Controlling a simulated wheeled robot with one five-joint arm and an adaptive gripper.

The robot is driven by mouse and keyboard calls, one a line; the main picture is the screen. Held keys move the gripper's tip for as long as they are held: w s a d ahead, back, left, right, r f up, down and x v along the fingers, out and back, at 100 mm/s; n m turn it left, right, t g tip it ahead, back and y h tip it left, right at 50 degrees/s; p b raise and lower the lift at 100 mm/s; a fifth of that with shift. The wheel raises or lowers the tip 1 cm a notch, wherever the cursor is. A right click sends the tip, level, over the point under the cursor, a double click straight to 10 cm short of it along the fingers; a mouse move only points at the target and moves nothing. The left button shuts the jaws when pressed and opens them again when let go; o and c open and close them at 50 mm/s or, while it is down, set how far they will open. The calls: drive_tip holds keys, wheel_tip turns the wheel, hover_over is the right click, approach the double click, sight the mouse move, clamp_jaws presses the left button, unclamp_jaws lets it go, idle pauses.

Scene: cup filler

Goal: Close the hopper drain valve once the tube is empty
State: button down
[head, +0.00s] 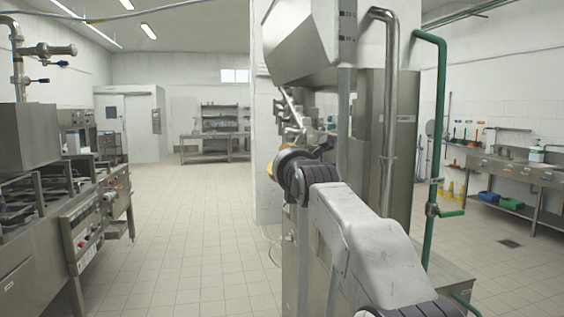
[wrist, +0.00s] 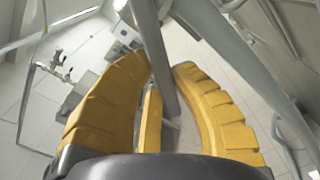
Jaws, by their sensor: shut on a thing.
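The cup filler stands right of centre in the head view, with its steel hopper (head: 300,48) at the top. My gripper (head: 270,168) shows there only as a bit of yellow behind my wrist, beside the machine. In the wrist view my gripper's yellow fingers (wrist: 160,66) are shut around a grey metal bar (wrist: 158,50), which runs between them from the top. I cannot tell whether this bar is the drain valve's handle. A narrow upright tube (head: 343,125) shows below the hopper; its contents cannot be seen.
A thick steel pipe (head: 388,110) and a green pipe (head: 436,120) with a green lever (head: 451,213) stand close on the right of my arm. A stove (head: 75,205) stands on the left. The tiled floor (head: 185,235) between is clear.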

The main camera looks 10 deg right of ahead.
drive_tip(key=shift+d+f+n, duration=0.15)
drive_tip(key=shift+f+n, duration=0.15)
drive_tip(key=shift+n, duration=0.1)
idle(0.3)
drive_tip(key=c, duration=1)
unclamp_jaws()
drive_tip(key=shift+c, duration=0.2)
drive_tip(key=shift+r, duration=0.1)
drive_tip(key=s, duration=1.2)
